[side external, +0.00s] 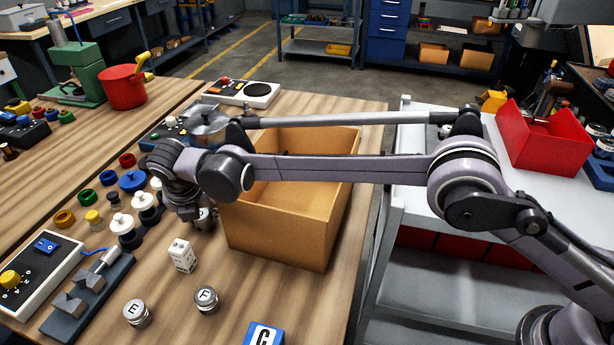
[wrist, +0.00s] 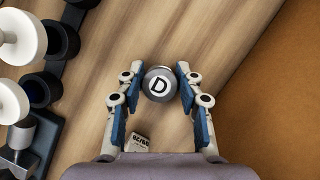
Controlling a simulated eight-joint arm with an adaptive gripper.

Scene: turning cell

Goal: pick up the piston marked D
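The piston marked D (wrist: 159,86) is a grey metal cylinder with a white top and a black letter D. In the wrist view it stands upright between the two blue-padded fingers of my gripper (wrist: 160,80). The fingers are apart on its left and right, with narrow gaps beside it. In the side external view my gripper (side external: 193,214) is low over the table, left of the cardboard box, and mostly hides the piston. Two similar pistons, E (side external: 137,313) and F (side external: 206,299), stand nearer the front.
A white lettered block (side external: 181,255) stands close to my gripper; it also shows in the wrist view (wrist: 138,141). The open cardboard box (side external: 283,235) rises just to the right. Black-and-white knobs (side external: 122,226) stand at the left. The table between pistons and box is clear.

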